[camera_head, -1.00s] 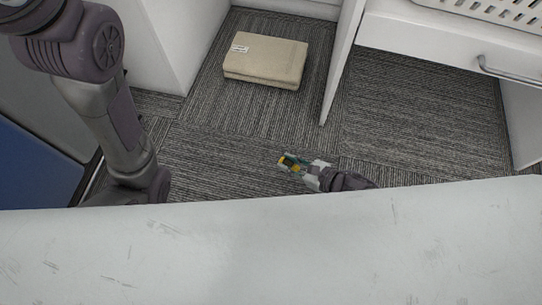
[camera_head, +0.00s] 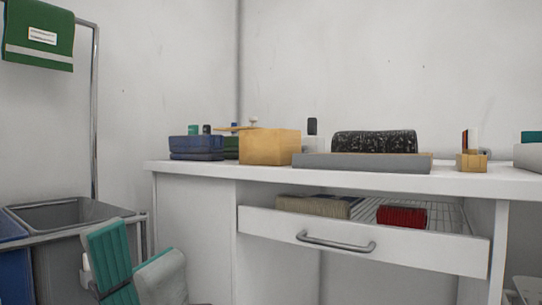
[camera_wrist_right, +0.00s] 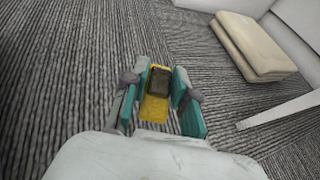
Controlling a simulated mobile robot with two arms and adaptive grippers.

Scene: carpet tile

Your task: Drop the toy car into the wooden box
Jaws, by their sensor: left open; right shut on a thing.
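The wooden box (camera_head: 270,147) stands on the white counter in the head view. A flat wooden piece like a lid (camera_head: 232,128) lies at its left, over the things beside it. The inside of the box is hidden at this low angle. My right gripper (camera_wrist_right: 157,84) is shut on the yellow toy car (camera_wrist_right: 155,108), which has a dark top, low over the carpet in the right wrist view. It is out of the head view. My left gripper (camera_head: 136,252) is open and empty at the lower left, in front of the bins.
The counter (camera_head: 210,174) also bears blue boxes (camera_head: 196,147), a grey tray (camera_head: 362,162) with a dark speckled roll, and a small wooden holder (camera_head: 472,162). An open drawer (camera_head: 360,246) juts out below. A folded beige cloth (camera_wrist_right: 255,47) lies on the carpet.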

